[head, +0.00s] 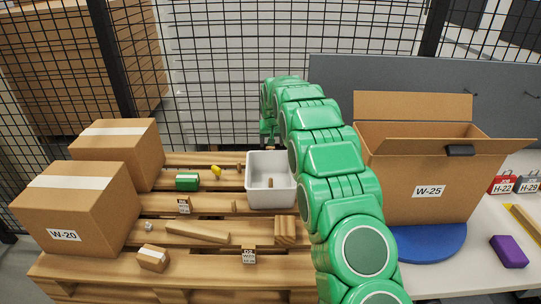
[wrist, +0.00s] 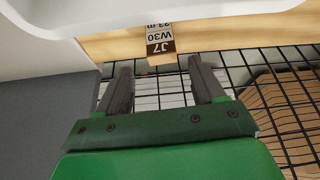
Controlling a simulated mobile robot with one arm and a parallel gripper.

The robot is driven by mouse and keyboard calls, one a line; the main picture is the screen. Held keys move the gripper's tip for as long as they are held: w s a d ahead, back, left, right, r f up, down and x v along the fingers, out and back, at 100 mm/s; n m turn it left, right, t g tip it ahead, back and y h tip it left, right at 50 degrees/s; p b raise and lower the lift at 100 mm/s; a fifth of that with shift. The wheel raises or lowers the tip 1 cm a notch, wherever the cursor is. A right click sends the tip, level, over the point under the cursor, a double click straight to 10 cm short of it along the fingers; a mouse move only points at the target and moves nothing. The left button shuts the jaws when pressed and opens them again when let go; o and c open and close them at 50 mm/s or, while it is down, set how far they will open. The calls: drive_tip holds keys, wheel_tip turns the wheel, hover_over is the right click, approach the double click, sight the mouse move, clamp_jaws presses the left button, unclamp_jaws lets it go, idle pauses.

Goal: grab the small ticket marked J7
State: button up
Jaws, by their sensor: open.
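The J7 ticket (wrist: 160,40) shows in the wrist view as a small upright label, brown at the J7 end and white with more lettering at the other. It is against a pale wooden board (wrist: 110,45), close to the white bin's rim (wrist: 200,14). My gripper (wrist: 160,68) is open, its two dark fingers pointing toward the ticket, one on either side in the picture; nothing is between them. In the head view my gripper (head: 269,138) is behind the white bin (head: 271,163), partly hidden by my arm. I cannot make out the J7 ticket there.
Two other small tagged pieces, a nearer one (head: 249,255) and a farther one (head: 184,206), are on the pallet (head: 100,268). Carton W-20 (head: 75,205) stands left, open carton W-25 (head: 420,175) right. Wire mesh (head: 215,80) rises close behind my gripper.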

sight(270, 148)
drive_tip(key=shift+s+x, duration=0.15)
drive_tip(key=shift+x, duration=1.45)
drive_tip(key=shift+s+x, duration=0.15)
drive_tip(key=shift+x, duration=1.5)
drive_tip(key=shift+a+f, duration=0.1)
drive_tip(key=shift+a, duration=0.1)
drive_tip(key=shift+c, duration=0.3)
drive_tip(key=c, duration=1)
